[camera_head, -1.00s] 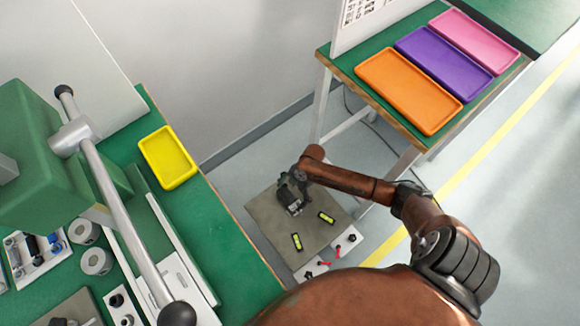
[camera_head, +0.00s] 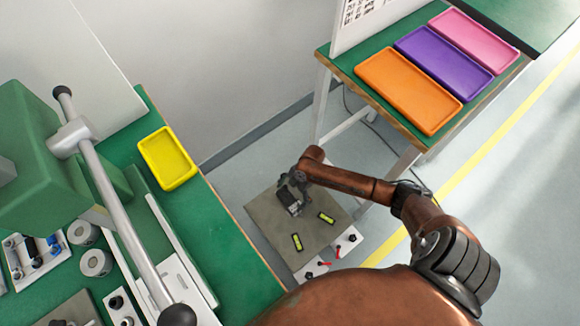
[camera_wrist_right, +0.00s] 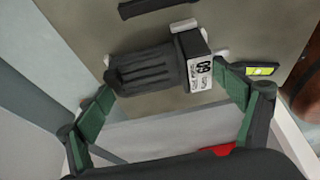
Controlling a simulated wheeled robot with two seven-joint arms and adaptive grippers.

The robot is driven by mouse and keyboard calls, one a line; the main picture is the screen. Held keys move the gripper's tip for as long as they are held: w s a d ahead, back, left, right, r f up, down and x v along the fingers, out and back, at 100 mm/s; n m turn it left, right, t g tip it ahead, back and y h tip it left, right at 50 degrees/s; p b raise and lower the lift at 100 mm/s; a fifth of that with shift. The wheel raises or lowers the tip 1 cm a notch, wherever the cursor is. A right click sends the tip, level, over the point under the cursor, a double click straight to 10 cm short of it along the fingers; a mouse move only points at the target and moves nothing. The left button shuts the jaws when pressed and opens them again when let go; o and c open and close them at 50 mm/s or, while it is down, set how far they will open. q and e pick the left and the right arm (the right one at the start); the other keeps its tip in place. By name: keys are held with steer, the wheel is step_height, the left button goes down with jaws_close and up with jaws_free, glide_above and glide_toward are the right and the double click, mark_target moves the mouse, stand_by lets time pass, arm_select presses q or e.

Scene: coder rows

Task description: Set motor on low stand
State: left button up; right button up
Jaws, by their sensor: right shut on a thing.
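The motor (camera_head: 292,203) is a small dark ribbed cylinder with a white label on its square end. In the right wrist view the motor (camera_wrist_right: 150,68) lies lengthwise between the green-padded fingers of my right gripper (camera_wrist_right: 166,80). The fingers are shut on its two ends. In the head view my right gripper (camera_head: 288,188) reaches down over the low stand (camera_head: 262,208), a grey-brown plate near the floor. White corner pieces show around the motor. I cannot tell whether its underside touches the plate. My left gripper is not in view.
Two yellow-green levels (camera_head: 326,218) (camera_head: 297,242) lie on the plate. A white strip with red and black parts (camera_head: 345,243) borders it. A green bench with a yellow tray (camera_head: 167,158) stands left. Another bench with an orange tray (camera_head: 408,90) stands right.

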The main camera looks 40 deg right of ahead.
steer(key=shift+w, duration=0.1)
steer(key=o, duration=1)
steer(key=shift+r, duration=0.1)
steer(key=shift+o, duration=0.5)
